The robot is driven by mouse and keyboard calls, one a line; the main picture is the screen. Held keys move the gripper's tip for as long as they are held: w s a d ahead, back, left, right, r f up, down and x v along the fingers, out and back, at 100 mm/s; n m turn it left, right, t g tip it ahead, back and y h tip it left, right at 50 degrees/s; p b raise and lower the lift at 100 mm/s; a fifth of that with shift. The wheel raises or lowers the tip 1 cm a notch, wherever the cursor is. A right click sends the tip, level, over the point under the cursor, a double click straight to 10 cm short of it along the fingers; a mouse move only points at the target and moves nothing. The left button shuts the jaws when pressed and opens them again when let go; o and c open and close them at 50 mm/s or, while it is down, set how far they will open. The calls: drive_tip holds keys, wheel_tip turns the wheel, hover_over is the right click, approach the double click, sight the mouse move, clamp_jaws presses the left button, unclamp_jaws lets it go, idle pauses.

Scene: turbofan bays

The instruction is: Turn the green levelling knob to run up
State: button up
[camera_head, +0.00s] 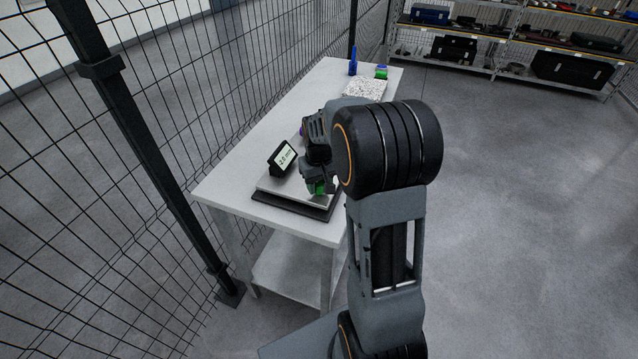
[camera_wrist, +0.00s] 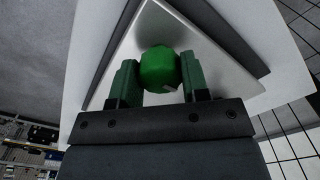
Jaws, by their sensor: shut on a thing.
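The green levelling knob (camera_wrist: 160,68) sits at the edge of a pale metal plate in the wrist view. My gripper (camera_wrist: 159,80) is shut on it, with one finger against each side. In the head view the green knob (camera_head: 318,188) shows small below my gripper (camera_head: 320,182), partly hidden by it. The plate (camera_head: 285,188) lies on a dark base on the white table. A black display (camera_head: 282,158) stands on the plate and reads what looks like 2.5 mm. A pointer or mark on the knob is too small to read.
The white table (camera_head: 240,165) stands along a black wire fence (camera_head: 120,200). At its far end are a speckled block (camera_head: 365,89), a blue bottle-like item (camera_head: 352,62) and a small green and blue item (camera_head: 381,72). Shelves (camera_head: 500,45) stand at the back. The floor at right is clear.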

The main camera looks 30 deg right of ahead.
sight(319, 183)
drive_tip(key=o, duration=0.9)
drive_tip(key=shift+r, duration=0.15)
wheel_tip(319, 183, up, 14)
drive_tip(key=shift+f+b, duration=0.2)
drive_tip(key=shift+b, duration=0.1)
